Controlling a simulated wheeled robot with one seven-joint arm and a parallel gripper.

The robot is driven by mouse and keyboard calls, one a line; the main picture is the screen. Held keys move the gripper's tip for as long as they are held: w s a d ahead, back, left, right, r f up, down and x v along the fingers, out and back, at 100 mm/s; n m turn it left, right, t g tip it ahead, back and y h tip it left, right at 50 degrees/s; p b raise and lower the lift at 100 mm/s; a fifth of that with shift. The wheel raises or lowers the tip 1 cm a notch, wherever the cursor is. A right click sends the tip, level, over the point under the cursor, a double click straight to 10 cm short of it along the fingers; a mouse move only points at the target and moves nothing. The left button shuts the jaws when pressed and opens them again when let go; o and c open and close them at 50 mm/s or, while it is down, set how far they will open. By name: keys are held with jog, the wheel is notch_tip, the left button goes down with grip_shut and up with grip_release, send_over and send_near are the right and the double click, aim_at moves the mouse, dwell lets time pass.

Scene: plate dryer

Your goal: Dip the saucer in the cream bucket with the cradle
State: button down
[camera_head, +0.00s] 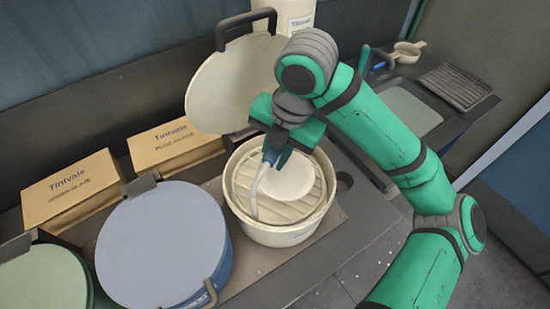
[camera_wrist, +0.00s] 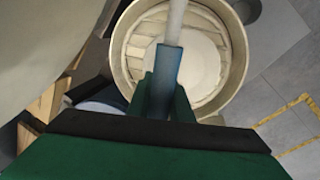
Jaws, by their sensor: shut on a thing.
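The cream bucket (camera_head: 270,235) stands open in the middle of the head view, with its cream lid (camera_head: 215,92) tilted up behind it. The bucket's rim also shows in the wrist view (camera_wrist: 240,55). The pale round saucer (camera_head: 292,183) lies over cream slats inside the bucket; it also shows in the wrist view (camera_wrist: 200,62). The cradle's pale rod (camera_head: 254,192) runs down into the bucket from a blue grip. My gripper (camera_head: 276,152) is shut on this blue grip, above the bucket. The liquid level and where the cradle's lower end rests are unclear.
A blue bucket with a closed lid (camera_head: 160,245) stands to the left, and a green one (camera_head: 40,275) beyond it. Two cardboard boxes (camera_head: 70,190) (camera_head: 175,145) sit behind. A dark rack (camera_head: 455,88) and a cream scoop-like item (camera_head: 405,55) are at the back right.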

jog(key=shift+r, duration=3)
